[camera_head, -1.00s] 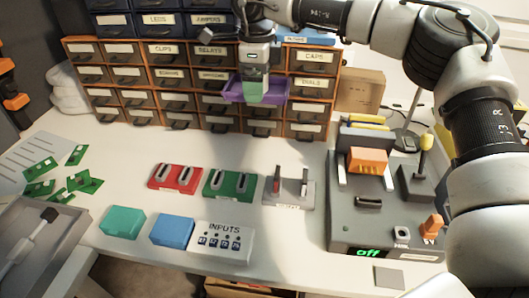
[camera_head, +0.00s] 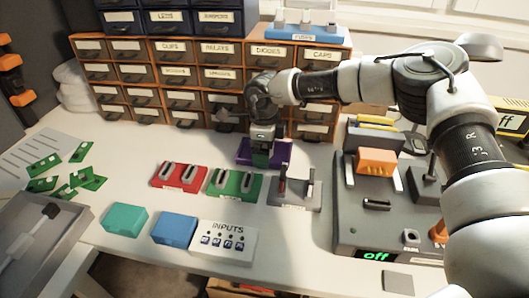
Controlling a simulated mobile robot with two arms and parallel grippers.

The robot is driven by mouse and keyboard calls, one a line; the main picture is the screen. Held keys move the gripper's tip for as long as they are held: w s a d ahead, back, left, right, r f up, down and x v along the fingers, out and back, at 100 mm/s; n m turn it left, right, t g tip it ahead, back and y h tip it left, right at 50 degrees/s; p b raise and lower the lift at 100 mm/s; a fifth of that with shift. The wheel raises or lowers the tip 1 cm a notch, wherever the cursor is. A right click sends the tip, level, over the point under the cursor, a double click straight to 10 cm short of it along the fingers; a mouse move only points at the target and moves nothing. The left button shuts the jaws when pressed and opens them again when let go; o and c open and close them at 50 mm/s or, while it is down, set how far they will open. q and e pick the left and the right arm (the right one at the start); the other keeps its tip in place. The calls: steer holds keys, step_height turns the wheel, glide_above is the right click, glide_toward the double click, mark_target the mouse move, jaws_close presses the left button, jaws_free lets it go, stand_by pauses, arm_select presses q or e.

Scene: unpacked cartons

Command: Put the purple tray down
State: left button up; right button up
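The purple tray (camera_head: 282,151) is low over the white worktop, in front of the drawer cabinet and behind the green and grey switch blocks. I cannot tell whether it rests on the worktop or hangs just above it. My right gripper (camera_head: 261,160) points down at the tray and is shut on its near side. The gripper hides the middle of the tray. My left gripper is not in view.
The drawer cabinet (camera_head: 173,84) stands close behind. The red (camera_head: 179,174), green (camera_head: 234,184) and grey (camera_head: 294,193) blocks lie in front. A grey control console (camera_head: 378,224) stands at the right. Worktop is free left of the tray.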

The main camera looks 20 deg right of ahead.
steer(key=shift+f, duration=0.7)
steer(key=o, duration=0.6)
steer(key=shift+o, duration=0.2)
steer(key=shift+r, duration=0.1)
